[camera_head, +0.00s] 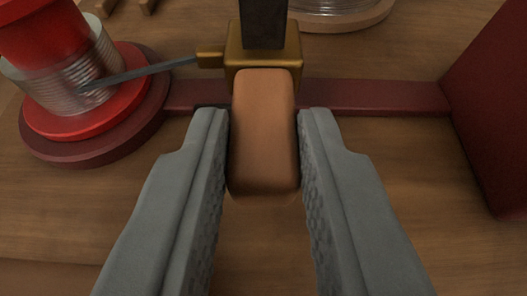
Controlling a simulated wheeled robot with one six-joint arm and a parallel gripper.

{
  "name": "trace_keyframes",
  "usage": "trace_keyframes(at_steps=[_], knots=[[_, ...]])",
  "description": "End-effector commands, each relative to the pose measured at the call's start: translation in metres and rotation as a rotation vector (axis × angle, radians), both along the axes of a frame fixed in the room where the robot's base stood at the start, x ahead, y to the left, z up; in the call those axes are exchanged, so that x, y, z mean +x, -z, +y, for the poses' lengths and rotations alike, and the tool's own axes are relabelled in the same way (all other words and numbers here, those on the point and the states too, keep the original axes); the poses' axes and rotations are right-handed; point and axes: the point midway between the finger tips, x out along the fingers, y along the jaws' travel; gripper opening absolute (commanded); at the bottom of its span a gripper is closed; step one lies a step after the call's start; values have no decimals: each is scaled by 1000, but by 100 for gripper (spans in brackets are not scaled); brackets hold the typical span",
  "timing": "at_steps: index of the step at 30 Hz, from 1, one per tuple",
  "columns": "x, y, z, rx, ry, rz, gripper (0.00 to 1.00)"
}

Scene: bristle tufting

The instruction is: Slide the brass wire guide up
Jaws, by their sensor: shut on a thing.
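The brass wire guide (262,56) sits at the top centre, around a dark upright post (263,22). A brown rounded handle (263,135) sticks out from the guide towards me. My gripper (264,150) is shut on this handle, one grey finger on each side. A small brass nozzle (210,57) points left from the guide. A grey wire (140,74) runs from it to a red spool (50,30) with wire wound on it. The foot of the post is hidden behind the guide and handle.
The spool stands on a round dark red base (90,153). A dark red bar (375,97) runs along the wooden table (420,200) to a dark red block (495,120) at right. A round tray (345,20) shows at the top. Bare wood lies at the lower left.

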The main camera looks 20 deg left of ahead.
Motion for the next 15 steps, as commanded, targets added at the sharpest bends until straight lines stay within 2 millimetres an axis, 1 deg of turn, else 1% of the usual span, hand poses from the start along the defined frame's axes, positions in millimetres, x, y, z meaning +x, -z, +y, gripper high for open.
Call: trace_keyframes(at_steps=[2, 6, 8, 15], knots=[[0, -6, 0, 1, 0, -2, 0], [1, -25, 0, 0, 0, -5, 0], [0, -31, 0, 1, 0, -3, 0], [0, -34, 0, 1, 0, -4, 0]])
